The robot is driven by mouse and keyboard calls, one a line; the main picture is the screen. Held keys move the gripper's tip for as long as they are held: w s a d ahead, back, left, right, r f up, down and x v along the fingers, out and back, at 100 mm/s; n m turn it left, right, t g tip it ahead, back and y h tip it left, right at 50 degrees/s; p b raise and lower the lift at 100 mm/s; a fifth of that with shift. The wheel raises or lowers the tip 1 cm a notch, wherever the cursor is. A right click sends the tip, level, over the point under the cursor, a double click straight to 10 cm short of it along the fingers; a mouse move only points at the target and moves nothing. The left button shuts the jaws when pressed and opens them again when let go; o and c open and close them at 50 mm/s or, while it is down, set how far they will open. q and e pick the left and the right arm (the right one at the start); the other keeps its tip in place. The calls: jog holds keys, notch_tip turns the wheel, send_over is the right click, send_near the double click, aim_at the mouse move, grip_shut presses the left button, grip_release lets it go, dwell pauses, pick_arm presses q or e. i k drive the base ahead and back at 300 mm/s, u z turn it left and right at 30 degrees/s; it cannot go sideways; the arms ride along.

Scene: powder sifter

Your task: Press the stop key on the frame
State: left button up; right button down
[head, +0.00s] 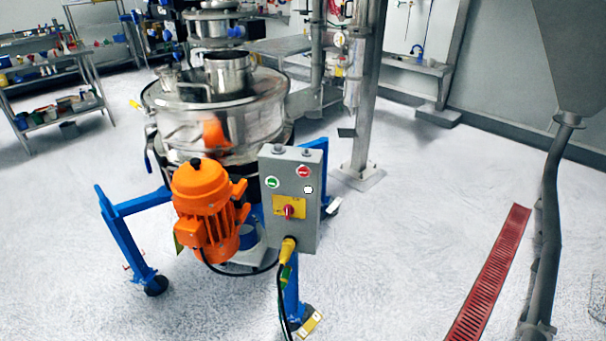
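A grey control box (291,228) is mounted on the blue frame (124,235) in front of the steel sifter (221,127). The box face has a red key (304,172) at upper right and a green key (271,182) at upper left. A white key or lamp (308,189) sits just below the red one. Lower on the face is a red rotary switch (289,211) on a yellow plate. The labels are too small to read. Neither of my grippers shows in the head view.
An orange motor (206,208) stands left of the box. A black cable with a yellow plug (288,250) hangs below the box. A red floor grate (490,275) and a grey pipe (548,230) are at the right. The floor between box and grate is clear.

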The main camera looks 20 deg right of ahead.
aim_at(304, 172)
jog(key=u, duration=1.85)
jog(key=k, duration=0.35)
jog(key=z, duration=0.8)
